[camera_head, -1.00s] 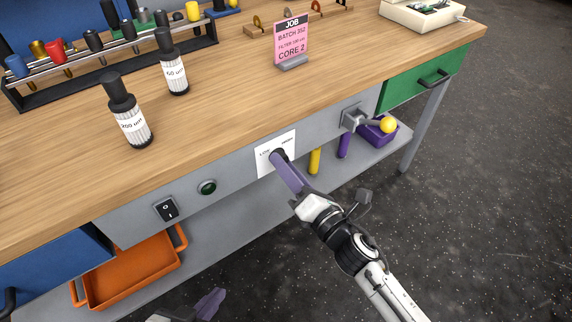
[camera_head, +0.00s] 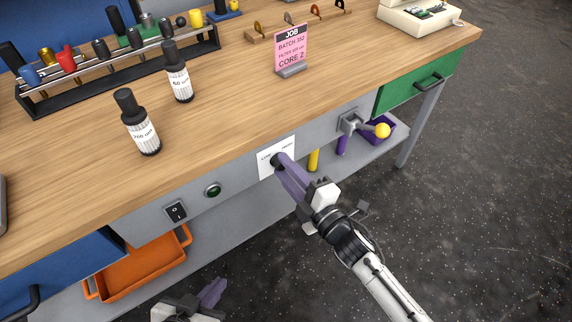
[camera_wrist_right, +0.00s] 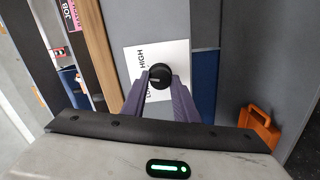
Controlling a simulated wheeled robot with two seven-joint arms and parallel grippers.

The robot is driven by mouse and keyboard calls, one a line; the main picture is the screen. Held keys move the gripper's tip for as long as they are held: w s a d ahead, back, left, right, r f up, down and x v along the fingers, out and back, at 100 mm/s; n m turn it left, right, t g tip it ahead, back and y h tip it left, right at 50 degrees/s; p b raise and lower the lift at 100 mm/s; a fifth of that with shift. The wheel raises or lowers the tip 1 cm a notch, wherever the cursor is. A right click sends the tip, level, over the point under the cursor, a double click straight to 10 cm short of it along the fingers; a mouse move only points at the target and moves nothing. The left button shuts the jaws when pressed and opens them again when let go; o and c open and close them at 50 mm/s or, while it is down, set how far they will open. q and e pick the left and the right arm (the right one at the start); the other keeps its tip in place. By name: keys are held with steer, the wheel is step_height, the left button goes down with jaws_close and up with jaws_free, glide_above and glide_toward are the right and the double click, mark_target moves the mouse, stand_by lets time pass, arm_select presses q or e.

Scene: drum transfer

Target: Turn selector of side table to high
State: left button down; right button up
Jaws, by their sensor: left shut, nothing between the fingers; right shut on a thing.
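The selector is a black knob (camera_wrist_right: 160,76) on a white label plate (camera_head: 277,152) marked LOW and HIGH, on the front panel of the side table (camera_head: 235,178). My right gripper (camera_head: 282,166) reaches the knob from the front. Its purple fingers are shut on the knob, one on each side in the right wrist view (camera_wrist_right: 160,90). The fingers hide part of the knob in the head view, so I cannot tell its exact setting. My left gripper (camera_head: 212,295) is low at the bottom edge, apart from the table, shut and empty.
To the right is a lever with a yellow ball (camera_head: 382,131). An orange tray (camera_head: 140,268) sits on the lower shelf. Bottles (camera_head: 138,125) stand on the tabletop.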

steer(key=m+p, duration=0.2)
steer(key=m, duration=0.3)
steer(key=shift+d, duration=0.1)
steer(key=shift+m, duration=0.4)
stand_by(0.3)
steer(key=o, duration=1.1)
steer(key=p+v, duration=0.1)
steer(key=v, duration=0.9)
steer(key=shift+d, duration=0.2)
